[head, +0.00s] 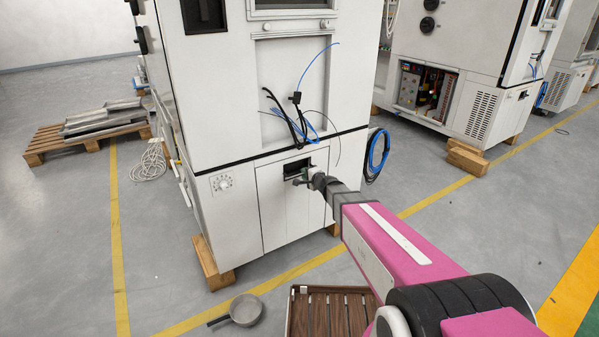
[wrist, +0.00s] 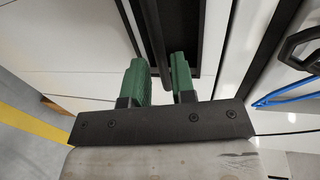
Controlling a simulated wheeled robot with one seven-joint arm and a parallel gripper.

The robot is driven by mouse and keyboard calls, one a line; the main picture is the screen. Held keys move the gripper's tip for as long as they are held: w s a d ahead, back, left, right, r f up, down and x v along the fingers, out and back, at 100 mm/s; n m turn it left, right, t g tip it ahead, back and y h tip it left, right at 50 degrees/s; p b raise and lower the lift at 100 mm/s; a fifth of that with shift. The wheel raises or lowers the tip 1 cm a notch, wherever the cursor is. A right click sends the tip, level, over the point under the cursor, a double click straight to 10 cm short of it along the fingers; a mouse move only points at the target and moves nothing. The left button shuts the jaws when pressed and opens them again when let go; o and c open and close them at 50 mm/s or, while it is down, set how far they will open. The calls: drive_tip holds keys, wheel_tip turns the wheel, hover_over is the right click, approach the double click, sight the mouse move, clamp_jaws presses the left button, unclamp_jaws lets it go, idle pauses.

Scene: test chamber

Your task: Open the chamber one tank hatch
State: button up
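The tank hatch (head: 280,215) is a white panel low on the front of the white chamber, and it looks closed. A dark rectangular recess (head: 293,168) is in its upper part. In the wrist view a dark handle bar (wrist: 152,42) crosses this recess (wrist: 182,35). My gripper (head: 302,180) is at the recess, and my arm hides part of the hatch's right side. In the wrist view the green fingers of my gripper (wrist: 160,80) stand apart, one on each side of the bar. A gap shows between them, so they do not look clamped on it.
Loose black and blue cables (head: 295,118) hang above the hatch, and a blue cable coil (head: 377,155) hangs right of it. A pan (head: 243,311) and a brown slatted wooden thing (head: 330,312) lie on the floor in front. A wooden block (head: 212,262) supports the chamber.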

drive_tip(key=x, duration=0.5)
drive_tip(key=shift+w+a+f, duration=0.1)
drive_tip(key=shift+w+a, duration=0.1)
drive_tip(key=shift+w, duration=0.05)
drive_tip(key=shift+c, duration=0.3)
